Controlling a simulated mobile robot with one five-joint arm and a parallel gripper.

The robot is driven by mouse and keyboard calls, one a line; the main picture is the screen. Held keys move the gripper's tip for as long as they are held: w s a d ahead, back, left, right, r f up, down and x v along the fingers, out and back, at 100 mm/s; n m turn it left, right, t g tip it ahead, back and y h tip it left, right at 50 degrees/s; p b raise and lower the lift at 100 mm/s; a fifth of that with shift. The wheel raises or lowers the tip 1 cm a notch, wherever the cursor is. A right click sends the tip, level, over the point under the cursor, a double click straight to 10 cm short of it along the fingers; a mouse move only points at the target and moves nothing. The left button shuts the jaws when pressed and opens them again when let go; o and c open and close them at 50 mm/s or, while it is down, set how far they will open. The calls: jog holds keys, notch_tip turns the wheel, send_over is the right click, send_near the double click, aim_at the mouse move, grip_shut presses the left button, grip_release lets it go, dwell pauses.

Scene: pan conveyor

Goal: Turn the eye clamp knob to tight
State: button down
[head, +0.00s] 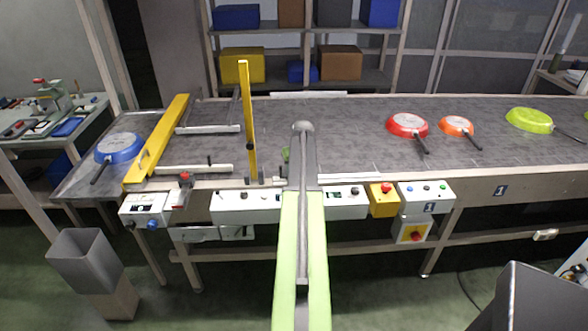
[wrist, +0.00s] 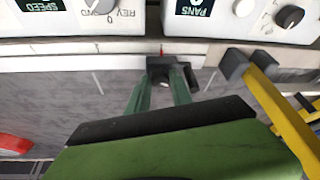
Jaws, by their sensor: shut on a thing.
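In the wrist view, my gripper (wrist: 165,82) has its two green fingers closed in on a small dark clamp piece (wrist: 160,64) at the edge of the conveyor rail. This looks like the eye clamp with its knob. The fingertips cover part of it, so I cannot read the knob's turn. A small red mark shows on the rail just beyond it.
A yellow bar (wrist: 282,112) with a grey bracket (wrist: 245,64) stands close to the right of my gripper in the wrist view. Control boxes (head: 245,206) line the front rail. Red (head: 407,125), orange (head: 456,125), green (head: 528,119) and blue (head: 119,147) pans lie on the conveyor.

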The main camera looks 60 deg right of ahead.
jog(key=m, duration=0.2)
jog(key=m+g+h, duration=0.1)
jog(key=m, duration=0.3)
jog(key=shift+w+g+h, duration=0.3)
jog(key=shift+g, duration=0.1)
jog(key=m+g, duration=0.1)
jog(key=m, duration=0.1)
jog(key=m+g, duration=0.1)
jog(key=m, duration=0.2)
jog(key=shift+w, duration=0.1)
jog(key=shift+m, duration=0.4)
jog(key=c, duration=1.1)
grip_release()
jog(key=shift+c, duration=0.2)
jog(key=shift+a, duration=0.1)
jog(key=p+v, duration=1.6)
jog(key=v, duration=0.1)
jog(key=shift+r, duration=0.15)
